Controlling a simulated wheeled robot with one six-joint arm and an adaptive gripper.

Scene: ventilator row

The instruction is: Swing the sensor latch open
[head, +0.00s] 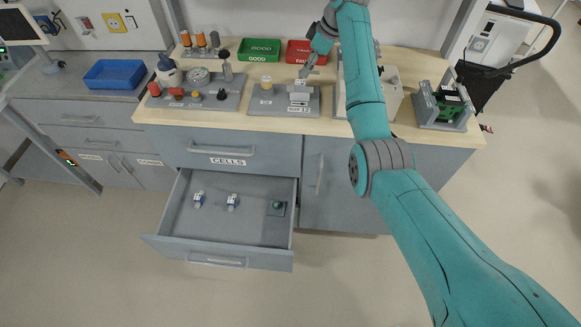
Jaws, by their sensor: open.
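A grey plate (258,107) lies on the wooden bench top. On it stands a light-coloured block-like fixture (300,95) with small labels, likely the sensor holder. The latch itself is too small to make out. My gripper (305,72) is open, just above and behind the fixture. I cannot tell whether it touches it. My teal arm reaches in from the lower right.
A green GOOD bin (259,50) and a red bin (301,51) stand behind the plate. A board of knobs and parts (216,104) is to the left. A green-and-dark device (442,106) sits at the right. An open lower drawer (250,238) sticks out in front.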

